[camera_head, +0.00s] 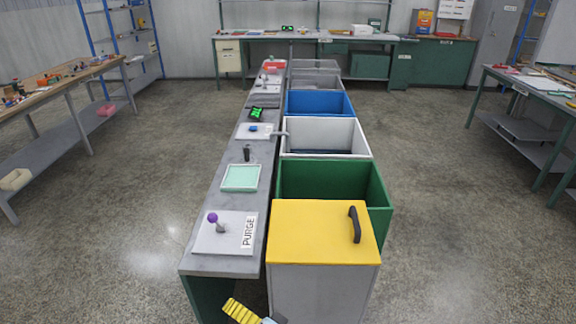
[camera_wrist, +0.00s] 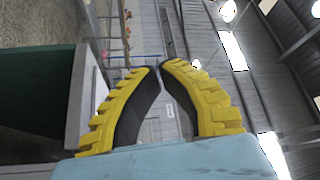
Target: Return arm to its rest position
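My gripper (camera_head: 243,312) shows at the bottom edge of the head view, in front of the near end of the long grey bench. Only a yellow ribbed finger and a bit of the light body are in that picture. In the wrist view my gripper (camera_wrist: 158,66) has two yellow fingers with black inner pads. They bow outward and their tips meet or nearly meet. Nothing is held between them. The rest of my arm is out of view.
The grey bench (camera_head: 217,262) carries a PURGE panel with a purple-knobbed lever (camera_head: 214,220) and a mint tray (camera_head: 241,178). Beside it stand a yellow-lidded box (camera_head: 310,232) and open green (camera_head: 378,200), white and blue bins. Floor on both sides is clear.

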